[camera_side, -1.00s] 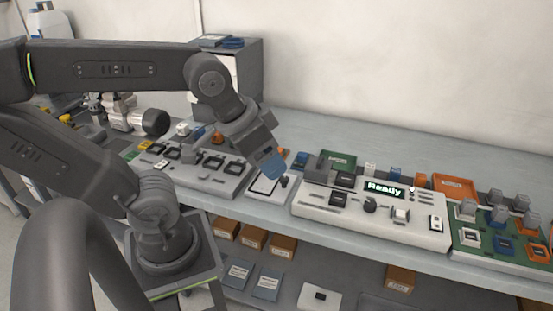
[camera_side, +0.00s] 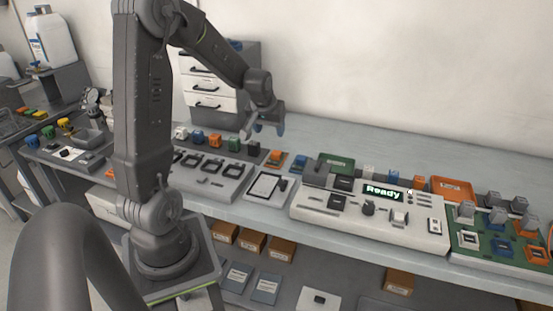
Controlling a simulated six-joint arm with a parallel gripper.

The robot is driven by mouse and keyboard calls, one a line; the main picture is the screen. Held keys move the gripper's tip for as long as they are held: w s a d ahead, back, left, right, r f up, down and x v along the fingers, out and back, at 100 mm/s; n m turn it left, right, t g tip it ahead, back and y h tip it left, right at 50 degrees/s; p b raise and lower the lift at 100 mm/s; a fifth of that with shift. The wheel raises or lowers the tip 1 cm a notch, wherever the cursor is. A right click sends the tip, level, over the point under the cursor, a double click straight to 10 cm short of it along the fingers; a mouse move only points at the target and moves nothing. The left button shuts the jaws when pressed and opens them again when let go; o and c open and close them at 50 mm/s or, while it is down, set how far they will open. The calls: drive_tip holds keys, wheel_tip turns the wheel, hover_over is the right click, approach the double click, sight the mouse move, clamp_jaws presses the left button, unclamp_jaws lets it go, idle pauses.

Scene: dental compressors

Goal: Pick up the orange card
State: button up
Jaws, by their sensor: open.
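My gripper (camera_side: 264,130) is open and empty. That piece stands behind the white clipboard-like panel, beside a small blue piece (camera_side: 300,161). A larger flat orange tray or plate (camera_side: 453,187) lies farther right, behind the white console. A small orange cube (camera_side: 217,139) sits to the left. I cannot tell from this view which orange item is the card.
A white console (camera_side: 330,213) with a lit "Ready" display stands mid-bench. A grey panel with black frames (camera_side: 205,180) is on the left. A drawer cabinet (camera_side: 205,95) stands behind the arm. The bench strip (camera_side: 380,153) along the wall is clear.

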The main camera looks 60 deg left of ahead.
hover_over(277, 152)
drive_tip(key=s+d, duration=0.2)
wheel_tip(277, 152, down, 7)
drive_tip(key=shift+s+d+f, duration=0.1)
drive_tip(key=shift+s+d, duration=0.05)
drive_tip(key=shift+w+a+x, duration=0.1)
drive_tip(key=shift+x, duration=1.25)
drive_tip(key=shift+w+a+x, duration=0.1)
drive_tip(key=shift+x, duration=1.25)
drive_tip(key=c, duration=1)
